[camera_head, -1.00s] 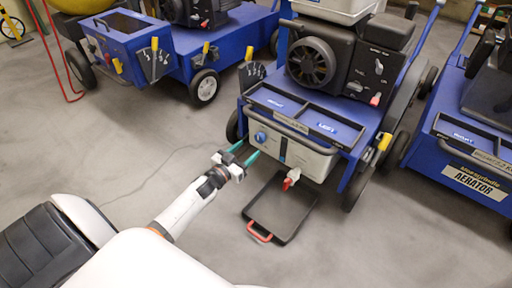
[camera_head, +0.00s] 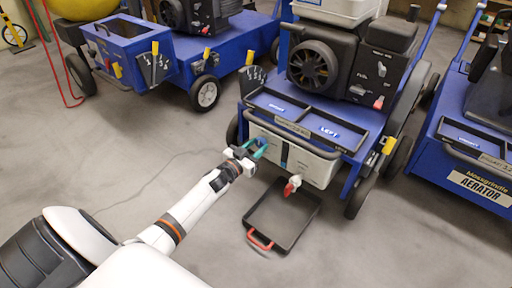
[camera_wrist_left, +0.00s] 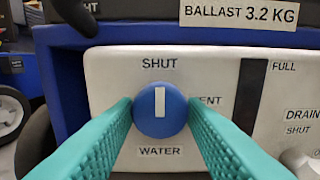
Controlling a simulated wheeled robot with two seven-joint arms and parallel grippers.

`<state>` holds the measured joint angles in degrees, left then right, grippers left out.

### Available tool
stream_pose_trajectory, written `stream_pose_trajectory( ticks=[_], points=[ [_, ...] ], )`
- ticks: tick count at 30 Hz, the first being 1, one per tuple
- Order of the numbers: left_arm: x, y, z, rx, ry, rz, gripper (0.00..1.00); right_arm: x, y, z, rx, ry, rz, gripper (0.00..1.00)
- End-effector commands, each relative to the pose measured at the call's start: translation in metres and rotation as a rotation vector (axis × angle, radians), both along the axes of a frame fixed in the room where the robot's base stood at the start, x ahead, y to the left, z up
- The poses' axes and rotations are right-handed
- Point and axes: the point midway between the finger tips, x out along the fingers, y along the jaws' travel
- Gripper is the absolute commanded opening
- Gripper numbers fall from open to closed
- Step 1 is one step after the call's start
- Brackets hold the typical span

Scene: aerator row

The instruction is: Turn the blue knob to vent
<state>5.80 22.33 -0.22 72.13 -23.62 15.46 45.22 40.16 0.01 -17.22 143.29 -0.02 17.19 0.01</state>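The blue knob (camera_wrist_left: 160,110) sits on the white front panel of the middle blue machine. Its white pointer mark stands upright, toward the SHUT label (camera_wrist_left: 159,63). The VENT label (camera_wrist_left: 211,100) is to its right, partly hidden by a finger, and WATER (camera_wrist_left: 160,151) is below. My left gripper (camera_head: 258,147) is at the panel with its teal fingers apart, one on each side of the knob. They also show in the left wrist view (camera_wrist_left: 160,112). I cannot tell whether they touch the knob. In the head view the knob is partly hidden by the gripper. My right gripper is not in view.
A red drain tap (camera_head: 291,187) sticks out below the panel, above a dark tray (camera_head: 285,213) with a red handle on the floor. A dark bar (camera_head: 290,127) runs above the panel. Other blue machines stand left and right.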

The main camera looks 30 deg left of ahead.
Motion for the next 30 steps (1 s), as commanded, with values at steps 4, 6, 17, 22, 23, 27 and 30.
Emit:
stream_pose_trajectory(
  ticks=[4, 6, 17, 22, 23, 27, 30],
  points=[
    [0.0, 0.0, 0.0, 0.006, 0.0, 0.0, 0.15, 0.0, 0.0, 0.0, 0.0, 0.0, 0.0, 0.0],
    [0.0, 0.0, 0.0, 0.017, -0.001, 0.0, 0.15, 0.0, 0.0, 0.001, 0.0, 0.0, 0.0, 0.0],
    [0.0, 0.0, 0.001, 0.207, -0.015, 0.0, 0.15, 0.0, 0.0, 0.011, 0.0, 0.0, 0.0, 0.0],
    [-0.001, 0.0, 0.0, 0.363, -0.027, 0.0, 0.15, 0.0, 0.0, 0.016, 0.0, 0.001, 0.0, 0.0],
    [-0.001, 0.0, 0.0, 0.392, -0.029, 0.0, 0.15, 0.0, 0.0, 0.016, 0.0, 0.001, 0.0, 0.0],
    [-0.001, 0.0, 0.0, 0.524, -0.04, 0.0, 0.15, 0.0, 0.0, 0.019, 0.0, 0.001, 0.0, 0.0],
    [-0.001, 0.0, 0.0, 0.62, -0.047, 0.0, 0.15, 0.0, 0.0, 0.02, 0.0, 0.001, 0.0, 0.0]
  ],
)
